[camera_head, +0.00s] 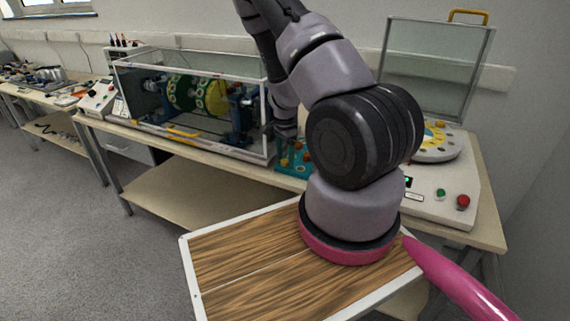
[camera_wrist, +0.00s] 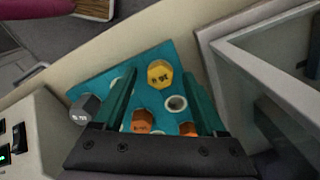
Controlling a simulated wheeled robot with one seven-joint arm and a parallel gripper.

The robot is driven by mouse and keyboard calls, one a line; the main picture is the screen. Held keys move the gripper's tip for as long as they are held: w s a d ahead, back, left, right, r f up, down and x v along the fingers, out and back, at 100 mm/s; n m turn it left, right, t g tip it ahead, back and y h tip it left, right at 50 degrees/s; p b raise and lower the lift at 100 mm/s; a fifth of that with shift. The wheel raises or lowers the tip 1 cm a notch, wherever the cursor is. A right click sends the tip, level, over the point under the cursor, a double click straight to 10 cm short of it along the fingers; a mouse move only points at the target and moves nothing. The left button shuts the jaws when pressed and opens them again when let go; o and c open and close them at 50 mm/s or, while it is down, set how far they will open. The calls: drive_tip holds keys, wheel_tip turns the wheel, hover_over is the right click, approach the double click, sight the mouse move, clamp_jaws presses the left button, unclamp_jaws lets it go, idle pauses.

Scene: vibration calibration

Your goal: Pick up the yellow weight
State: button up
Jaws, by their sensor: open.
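The yellow weight (camera_wrist: 159,73) is a hexagonal piece with a dark marking on top. It sits on the teal holder (camera_wrist: 90,86) in the wrist view. My gripper (camera_wrist: 161,88) is open above the holder, with one finger on each side of the yellow weight in the picture. It holds nothing. I cannot tell how high the fingertips are above the weight. In the head view, the teal holder (camera_head: 285,172) is partly hidden by my arm, and the yellow weight cannot be made out clearly.
A glass-sided machine (camera_head: 190,100) stands left of the holder. A control box (camera_head: 440,190) with an open clear lid (camera_head: 435,65) stands right.

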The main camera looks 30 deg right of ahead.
clamp_jaws()
